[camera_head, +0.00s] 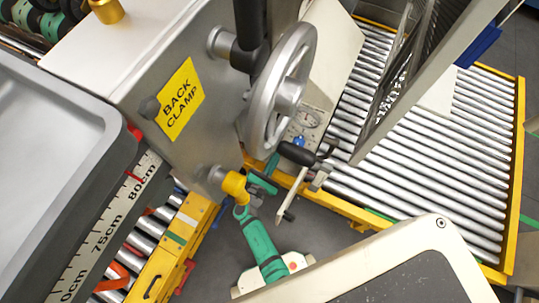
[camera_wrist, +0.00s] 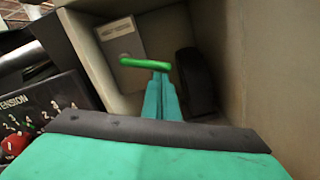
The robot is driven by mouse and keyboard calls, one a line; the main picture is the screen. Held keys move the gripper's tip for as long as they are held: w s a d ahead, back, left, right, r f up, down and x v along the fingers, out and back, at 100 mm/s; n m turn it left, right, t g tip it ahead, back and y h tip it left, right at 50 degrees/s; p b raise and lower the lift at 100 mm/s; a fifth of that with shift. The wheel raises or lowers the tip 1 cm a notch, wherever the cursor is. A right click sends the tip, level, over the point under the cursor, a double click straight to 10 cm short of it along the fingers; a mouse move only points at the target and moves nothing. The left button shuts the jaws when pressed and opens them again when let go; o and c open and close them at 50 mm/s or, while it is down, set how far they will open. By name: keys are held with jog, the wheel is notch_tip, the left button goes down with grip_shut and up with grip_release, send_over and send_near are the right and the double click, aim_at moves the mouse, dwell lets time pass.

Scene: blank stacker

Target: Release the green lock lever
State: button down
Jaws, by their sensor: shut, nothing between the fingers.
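The green lock lever (camera_wrist: 147,63) shows in the wrist view as a short bright green bar, lying nearly level across the picture in front of a grey machine recess. My gripper (camera_wrist: 160,77) has its two teal fingers shut together with nothing between them. The fingertips appear right at the lever's lower edge, below its right half; I cannot tell whether they touch it. In the head view my teal arm (camera_head: 263,245) reaches up beside the machine, and I cannot make out the lever there.
A dark rounded part (camera_wrist: 195,80) stands close to the right of the fingers. A panel marked TENSION (camera_wrist: 25,112) with a red knob (camera_wrist: 15,145) is at the left. The head view shows a handwheel (camera_head: 283,90), a black-handled crank (camera_head: 298,153) and a roller conveyor (camera_head: 430,130).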

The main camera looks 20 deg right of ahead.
jog(key=shift+s+d+r, duration=0.1)
jog(key=shift+s+r, duration=0.05)
jog(key=shift+r, duration=0.1)
dwell(0.5)
jog(key=v, duration=1)
jog(key=shift+f, duration=0.1)
dwell(0.4)
